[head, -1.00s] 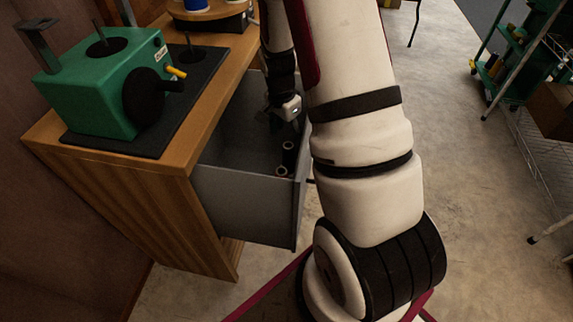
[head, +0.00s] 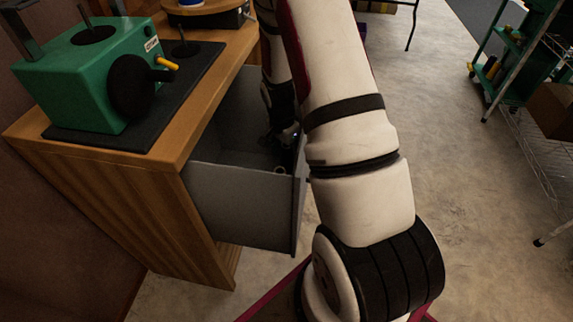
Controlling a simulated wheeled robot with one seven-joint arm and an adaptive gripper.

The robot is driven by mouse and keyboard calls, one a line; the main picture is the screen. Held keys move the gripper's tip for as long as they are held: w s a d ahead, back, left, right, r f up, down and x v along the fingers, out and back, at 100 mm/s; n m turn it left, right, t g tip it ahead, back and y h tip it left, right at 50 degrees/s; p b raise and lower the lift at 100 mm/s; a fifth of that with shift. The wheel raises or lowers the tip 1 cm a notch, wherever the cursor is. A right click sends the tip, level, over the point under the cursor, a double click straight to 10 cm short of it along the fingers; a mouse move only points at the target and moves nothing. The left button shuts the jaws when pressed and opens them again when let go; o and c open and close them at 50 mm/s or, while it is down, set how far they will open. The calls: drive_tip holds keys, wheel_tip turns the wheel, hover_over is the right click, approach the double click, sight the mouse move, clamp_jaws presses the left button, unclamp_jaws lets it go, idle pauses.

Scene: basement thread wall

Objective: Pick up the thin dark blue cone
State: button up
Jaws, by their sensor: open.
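My gripper (head: 281,138) reaches down inside the open grey drawer (head: 237,208), near its right wall. Its fingers are small and dark in the shadow; it is open. A small dark cone with a pale ring at its top (head: 279,169) stands in the drawer just below the gripper in the picture, close to the right wall. I cannot tell its colour well enough to say whether it is the dark blue cone. Other cones in the drawer are hidden by the gripper or the front wall.
The drawer sticks out of a wooden bench (head: 170,165). A green machine with a black knob (head: 85,75) stands on a dark mat on top. My arm covers the drawer's right side. A green cart (head: 515,60) stands at far right; the floor (head: 455,180) between is clear.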

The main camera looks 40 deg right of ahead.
drive_tip(key=c, duration=1.2)
drive_tip(key=shift+r, duration=0.1)
wheel_tip(320, 180, up, 18)
drive_tip(key=p, duration=0.6)
